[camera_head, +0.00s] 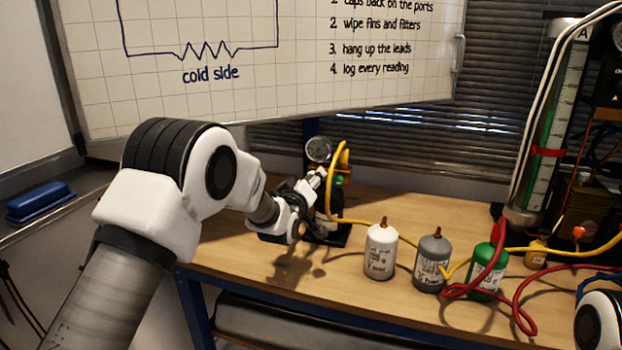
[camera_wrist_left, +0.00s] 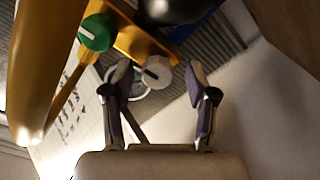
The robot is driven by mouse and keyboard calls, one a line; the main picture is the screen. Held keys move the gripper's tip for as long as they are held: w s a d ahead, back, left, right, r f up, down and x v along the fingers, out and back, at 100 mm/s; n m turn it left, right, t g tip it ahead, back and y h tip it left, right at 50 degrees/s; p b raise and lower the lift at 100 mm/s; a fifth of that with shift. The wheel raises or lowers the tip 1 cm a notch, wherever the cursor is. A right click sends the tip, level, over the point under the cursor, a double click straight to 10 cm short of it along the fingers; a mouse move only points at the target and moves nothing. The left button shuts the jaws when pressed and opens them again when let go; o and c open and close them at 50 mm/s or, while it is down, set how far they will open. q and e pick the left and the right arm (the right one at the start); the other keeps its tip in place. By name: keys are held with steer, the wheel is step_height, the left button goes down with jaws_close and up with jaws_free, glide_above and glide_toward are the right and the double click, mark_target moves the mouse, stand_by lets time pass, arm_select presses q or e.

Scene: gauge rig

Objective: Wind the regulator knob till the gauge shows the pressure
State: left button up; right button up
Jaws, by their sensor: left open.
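The round gauge (camera_head: 319,149) stands at the top of a small dark rig at the table's back; its reading is too small to tell. In the left wrist view a grey knob (camera_wrist_left: 157,72) with a dark pointer line and a green knob (camera_wrist_left: 97,33) sit on a brass-coloured block (camera_wrist_left: 135,38). My left gripper (camera_head: 315,182) is at the rig, partly hiding it. In the left wrist view this gripper (camera_wrist_left: 162,80) is open, its fingertips on either side of the grey knob, with visible gaps. My right gripper does not show.
A white bottle (camera_head: 380,253), a grey bottle (camera_head: 432,264) and a green bottle (camera_head: 487,271) stand right of the rig. A yellow hose (camera_head: 355,222) and a red hose (camera_head: 520,310) run across the wooden table (camera_head: 335,280). A tall glass cylinder (camera_head: 550,130) stands farther right.

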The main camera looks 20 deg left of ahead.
arm_select(q)
steer(key=shift+w+r, duration=0.1)
steer(key=shift+r, duration=0.15)
jaws_close()
steer(key=shift+f, duration=0.1)
